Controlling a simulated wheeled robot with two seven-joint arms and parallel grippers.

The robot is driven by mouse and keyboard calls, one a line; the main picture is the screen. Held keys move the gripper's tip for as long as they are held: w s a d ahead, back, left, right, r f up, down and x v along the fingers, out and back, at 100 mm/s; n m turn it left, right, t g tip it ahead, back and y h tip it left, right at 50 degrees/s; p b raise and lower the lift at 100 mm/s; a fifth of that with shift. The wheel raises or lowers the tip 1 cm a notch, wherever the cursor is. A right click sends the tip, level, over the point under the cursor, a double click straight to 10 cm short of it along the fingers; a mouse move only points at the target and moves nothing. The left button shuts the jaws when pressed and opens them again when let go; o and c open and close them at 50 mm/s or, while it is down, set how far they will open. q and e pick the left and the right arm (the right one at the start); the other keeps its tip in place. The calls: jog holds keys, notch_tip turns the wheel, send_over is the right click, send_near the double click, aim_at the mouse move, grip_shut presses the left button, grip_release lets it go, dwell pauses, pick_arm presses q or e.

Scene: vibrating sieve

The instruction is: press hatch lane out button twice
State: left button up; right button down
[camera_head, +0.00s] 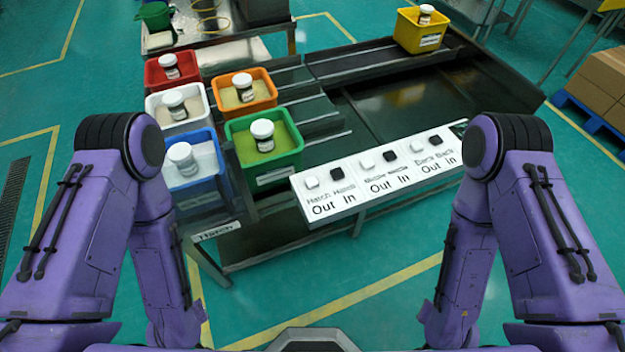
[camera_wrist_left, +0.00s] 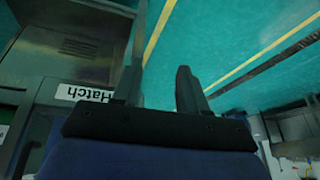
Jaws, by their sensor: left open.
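The white button panel (camera_head: 375,185) lies along the front of the table, with white buttons marked Out and black buttons marked In. The hatch lane out button (camera_head: 311,183) is the white one at the left end. The black hatch in button (camera_head: 337,173) is beside it. My left gripper (camera_wrist_left: 158,80) shows in the left wrist view, open and empty, with its two dark fingers apart. A "Hatch" label (camera_wrist_left: 85,94) shows just left of its fingers. In the head view both arms fold downward and neither gripper shows. My right gripper is out of view.
Red (camera_head: 173,70), white (camera_head: 178,106), orange (camera_head: 244,91), blue (camera_head: 191,168) and green (camera_head: 263,150) bins with jars stand left of the panel. A yellow bin (camera_head: 421,32) stands at the far end. Floor in front of the table is clear.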

pick_arm(q)
grip_shut()
dwell(1.7)
